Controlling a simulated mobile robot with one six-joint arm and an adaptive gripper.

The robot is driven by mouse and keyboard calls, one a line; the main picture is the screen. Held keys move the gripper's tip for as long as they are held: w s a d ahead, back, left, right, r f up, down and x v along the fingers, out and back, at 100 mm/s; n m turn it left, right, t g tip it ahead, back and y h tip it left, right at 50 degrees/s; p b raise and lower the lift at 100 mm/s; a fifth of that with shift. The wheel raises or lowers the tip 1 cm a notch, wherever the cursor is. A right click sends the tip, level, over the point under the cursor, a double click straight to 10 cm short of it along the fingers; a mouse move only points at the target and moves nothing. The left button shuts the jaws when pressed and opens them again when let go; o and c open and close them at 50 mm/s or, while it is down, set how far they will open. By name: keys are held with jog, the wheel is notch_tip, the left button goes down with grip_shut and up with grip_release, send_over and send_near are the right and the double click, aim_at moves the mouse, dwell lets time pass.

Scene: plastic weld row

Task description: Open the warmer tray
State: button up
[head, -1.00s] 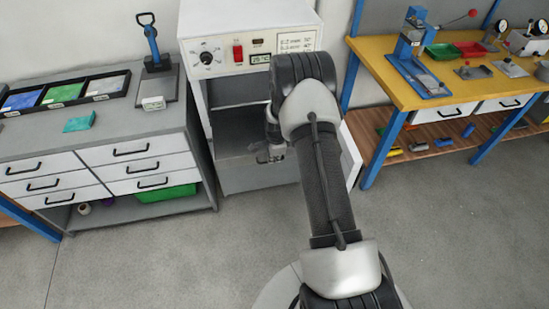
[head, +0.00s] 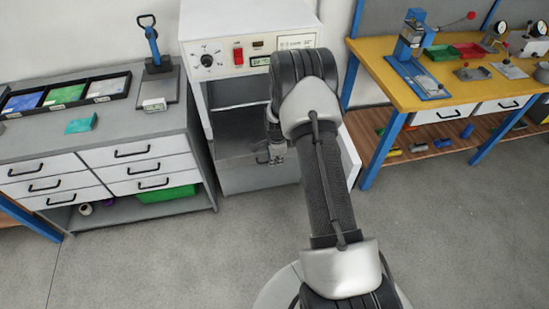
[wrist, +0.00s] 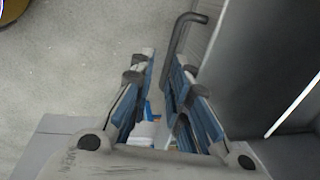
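The warmer (head: 250,20) is a white cabinet, with its door (head: 350,155) swung open to the right. Inside its dark opening is a grey tray (head: 235,148), partly hidden by my arm. My gripper (head: 272,155) is at the front of the opening, small and partly covered by my wrist. In the wrist view my gripper (wrist: 163,70) is open, its blue-padded fingers a small gap apart. A dark bent handle (wrist: 187,24) runs down to between the fingertips, close to the right finger. I cannot tell whether they touch.
A grey drawer cabinet (head: 130,115) with trays and a hand press (head: 155,65) stands to the left. A yellow-topped workbench (head: 400,95) with blue legs stands to the right, beyond the open door. The grey floor in front is clear.

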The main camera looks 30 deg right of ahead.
jog(key=s+r+p, duration=0.3)
jog(key=r+p, duration=0.8)
jog(key=r, duration=0.7)
jog(key=shift+a, duration=0.45)
dwell(0.5)
jog(key=shift+s, duration=0.1)
dwell(0.3)
notch_tip(320, 180, up, 12)
jog(key=s, duration=0.2)
jog(key=shift+s+a+f, duration=0.15)
jog(key=shift+a, duration=0.15)
dwell(0.4)
